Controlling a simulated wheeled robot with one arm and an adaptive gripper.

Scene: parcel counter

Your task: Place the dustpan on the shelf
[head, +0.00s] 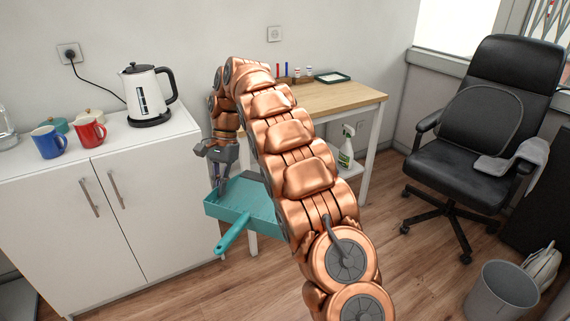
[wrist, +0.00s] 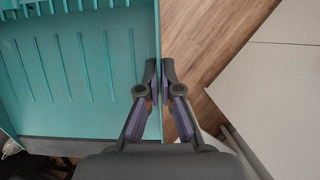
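The teal dustpan (head: 240,200) hangs in the air in front of the wooden-topped table, its handle pointing toward the lower left. My gripper (head: 220,178) points down at its left rear side, partly hidden in shadow there. In the wrist view, the two fingers of my gripper (wrist: 163,85) close from both sides on the thin side wall of the dustpan (wrist: 80,75). A low white shelf (head: 352,172) shows under the right part of the table.
A spray bottle (head: 346,147) stands on the low shelf. A white cabinet (head: 100,220) on the left bears a kettle (head: 147,95), a blue mug (head: 47,142) and a red mug (head: 89,132). An office chair (head: 480,140) and a grey bin (head: 502,292) stand at right. Floor between is clear.

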